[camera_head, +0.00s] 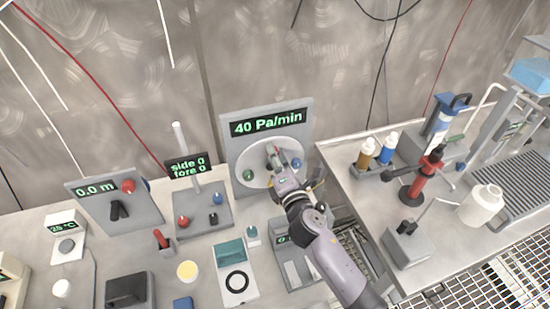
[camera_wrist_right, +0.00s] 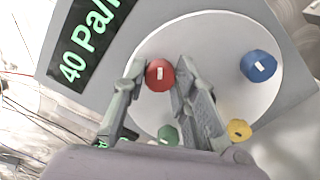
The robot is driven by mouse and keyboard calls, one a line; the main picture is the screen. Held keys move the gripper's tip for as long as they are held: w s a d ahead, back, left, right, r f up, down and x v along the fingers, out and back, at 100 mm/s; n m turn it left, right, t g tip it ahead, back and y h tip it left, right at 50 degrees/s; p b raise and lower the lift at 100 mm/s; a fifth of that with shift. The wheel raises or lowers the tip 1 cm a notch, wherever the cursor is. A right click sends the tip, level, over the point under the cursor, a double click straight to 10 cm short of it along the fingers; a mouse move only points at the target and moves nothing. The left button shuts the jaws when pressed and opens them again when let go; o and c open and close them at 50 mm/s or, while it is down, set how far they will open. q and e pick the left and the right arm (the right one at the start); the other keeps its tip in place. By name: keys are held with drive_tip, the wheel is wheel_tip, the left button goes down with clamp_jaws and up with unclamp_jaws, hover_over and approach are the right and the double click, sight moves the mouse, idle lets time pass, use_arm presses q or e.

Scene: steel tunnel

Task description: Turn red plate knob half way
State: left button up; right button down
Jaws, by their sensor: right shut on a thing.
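The panel (camera_head: 264,115) with the display "40 Pa/min" carries a round white plate (camera_head: 247,156), also in the right wrist view (camera_wrist_right: 215,35). The red knob (camera_wrist_right: 160,75) sits on this plate, its white mark showing upward. My right gripper (camera_wrist_right: 160,72), also in the head view (camera_head: 274,153), is shut on the red knob with one finger at each side. In the head view the gripper largely hides this knob. Blue (camera_wrist_right: 261,66), green (camera_wrist_right: 168,134) and yellow (camera_wrist_right: 239,130) knobs sit on the same plate. My left gripper is not in view.
A smaller box with a "side 0 fore 0" display (camera_head: 187,166) and a "0.0 m" panel (camera_head: 96,190) with another red knob stand to the left. Bottles (camera_head: 388,147) and a red stand (camera_head: 420,180) occupy the right bench. A steel wall rises behind.

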drive_tip(key=shift+f+m+b, duration=0.15)
drive_tip(key=shift+m+b, duration=0.35)
drive_tip(key=shift+m, duration=4.1)
drive_tip(key=c, duration=1.3)
unclamp_jaws()
